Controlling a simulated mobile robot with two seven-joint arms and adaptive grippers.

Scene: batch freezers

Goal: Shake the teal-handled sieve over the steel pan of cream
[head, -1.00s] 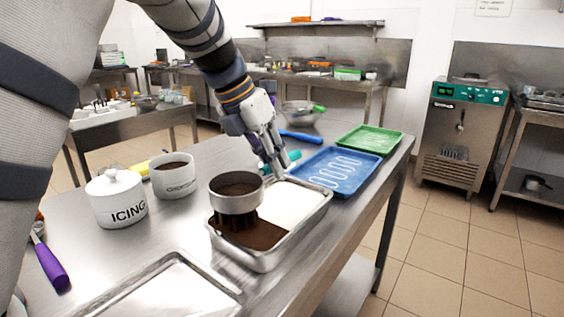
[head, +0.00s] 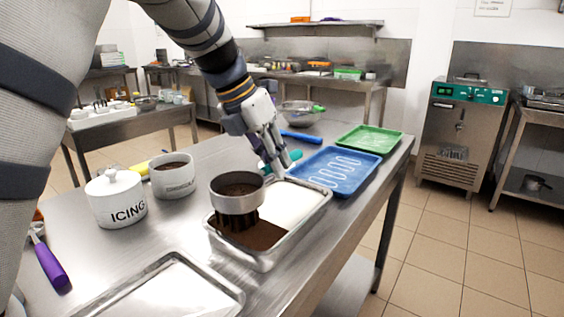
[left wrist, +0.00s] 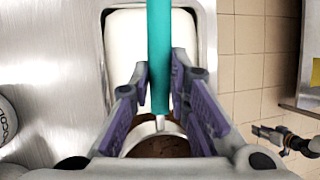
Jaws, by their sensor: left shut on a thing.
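The sieve (head: 237,201) is a round steel cup holding dark brown powder, held level above the steel pan (head: 262,262). Dark powder streams from under it onto the near-left part of the pan. There a brown layer (head: 258,237) covers the cream, while the cream (head: 296,201) farther right is still white. My left gripper (head: 272,158) is shut on the teal handle (left wrist: 159,55), whose end shows between the fingers in the left wrist view. A dark gripper, apparently my right one (left wrist: 283,140), shows at the right of that view, over the floor; its jaws are unclear.
A white ICING jar (head: 117,201) and a white cup of brown powder (head: 173,178) stand left of the pan. Blue (head: 336,170) and green (head: 369,140) trays lie behind it. An empty steel tray (head: 175,290) is in front. The table's right edge is close to the pan.

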